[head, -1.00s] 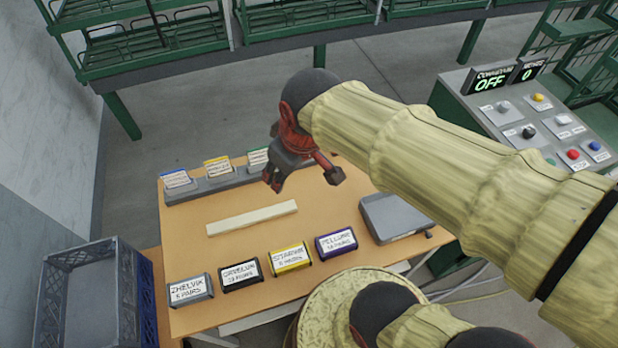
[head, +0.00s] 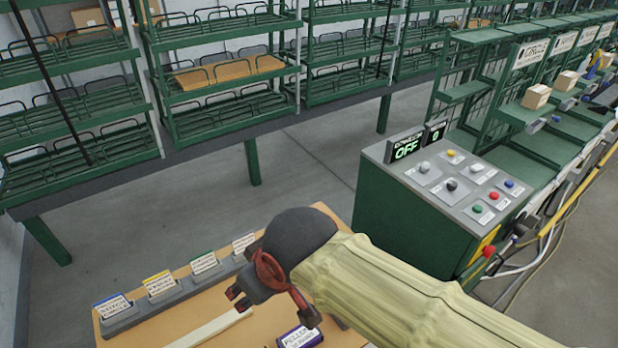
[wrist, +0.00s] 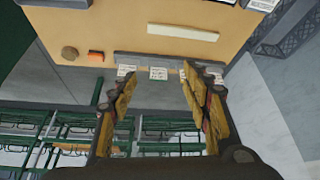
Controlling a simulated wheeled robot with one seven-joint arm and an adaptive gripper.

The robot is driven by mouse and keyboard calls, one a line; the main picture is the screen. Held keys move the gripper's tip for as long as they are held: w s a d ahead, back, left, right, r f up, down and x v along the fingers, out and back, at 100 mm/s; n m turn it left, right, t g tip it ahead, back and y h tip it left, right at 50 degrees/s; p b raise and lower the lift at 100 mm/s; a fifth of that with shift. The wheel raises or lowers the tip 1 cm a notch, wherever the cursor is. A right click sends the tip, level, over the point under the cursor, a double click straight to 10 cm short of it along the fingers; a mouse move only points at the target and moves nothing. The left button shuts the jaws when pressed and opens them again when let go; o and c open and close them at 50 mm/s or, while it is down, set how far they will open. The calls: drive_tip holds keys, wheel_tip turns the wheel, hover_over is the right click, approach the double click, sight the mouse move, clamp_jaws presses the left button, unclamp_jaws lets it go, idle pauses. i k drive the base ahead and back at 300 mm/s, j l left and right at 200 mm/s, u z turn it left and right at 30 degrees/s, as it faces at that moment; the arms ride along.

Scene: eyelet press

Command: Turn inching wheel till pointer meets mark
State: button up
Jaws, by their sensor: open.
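I cannot make out an inching wheel, a pointer or a mark in either view. A green control console (head: 400,215) with a sloped button panel stands right of centre in the head view, its display (head: 405,148) reading OFF. A dark round knob-like part (head: 525,224) and a red one (head: 488,252) sit at its right side, too small to identify. My gripper (head: 272,305) is open and empty above the wooden table, left of the console. In the wrist view my gripper (wrist: 158,77) shows its two fingers apart with nothing between them.
The wooden table (head: 250,332) carries label holders (head: 162,285), a pale bar (head: 212,330) and a purple-edged box (head: 299,337). Green racks (head: 220,85) stand behind. A conveyor line with cartons (head: 536,97) runs at right, with cables on the floor. Floor between table and racks is clear.

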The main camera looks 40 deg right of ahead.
sight(516, 228)
drive_tip(key=k+l, duration=0.6)
drive_tip(key=k, duration=0.15)
drive_tip(key=z, duration=0.4)
drive_tip(key=k+l+z, duration=0.1)
drive_tip(key=z, duration=0.3)
drive_tip(key=l+z, duration=0.15)
drive_tip(key=z, duration=0.3)
drive_tip(key=k+l+z, duration=0.1)
drive_tip(key=z, duration=1)
